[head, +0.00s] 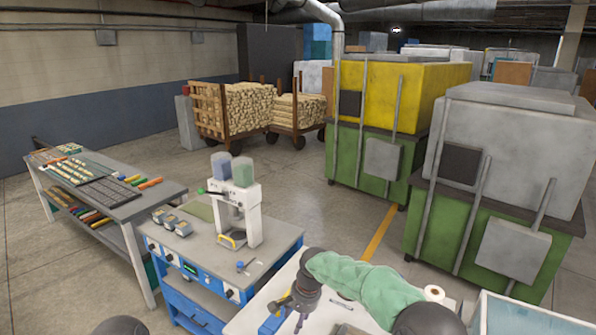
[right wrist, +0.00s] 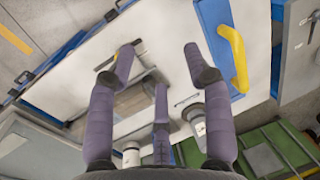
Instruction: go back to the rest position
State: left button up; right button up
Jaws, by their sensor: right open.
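My right gripper (head: 293,310) hangs over the near white-topped bench at the bottom of the head view, at the end of my green-sleeved arm. In the right wrist view its purple-grey fingers (right wrist: 160,52) are spread apart with nothing between them, above the pale bench top (right wrist: 150,65). My left gripper is not in view.
A blue item with a yellow handle (right wrist: 236,60) lies beside the right gripper. A blue workbench (head: 190,275) carries a white press (head: 237,215). A long table (head: 150,197) with coloured rods stands left. Green machines (head: 480,235) stand right. Floor shows between them.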

jog(key=s+d+f+n+y, duration=0.1)
jog(key=s+d+f, duration=0.1)
jog(key=s+f, duration=0.6)
jog(key=s+d+f+n, duration=0.1)
jog(key=s+d+f, duration=0.25)
jog(key=f, duration=0.75)
jog(key=s+d+f, duration=0.1)
jog(key=s+f, duration=0.2)
jog(key=s, duration=0.4)
jog(key=s+d+f+n, duration=0.1)
jog(key=s+d+f, duration=0.15)
jog(key=s, duration=0.55)
jog(key=s+d+f, duration=0.1)
jog(key=s+f, duration=0.2)
jog(key=s, duration=0.4)
notch_tip(320, 180, down, 11)
jog(key=b, duration=1)
jog(key=shift+s+r+y, duration=0.2)
jog(key=shift+s+y, duration=0.15)
jog(key=shift+y, duration=0.05)
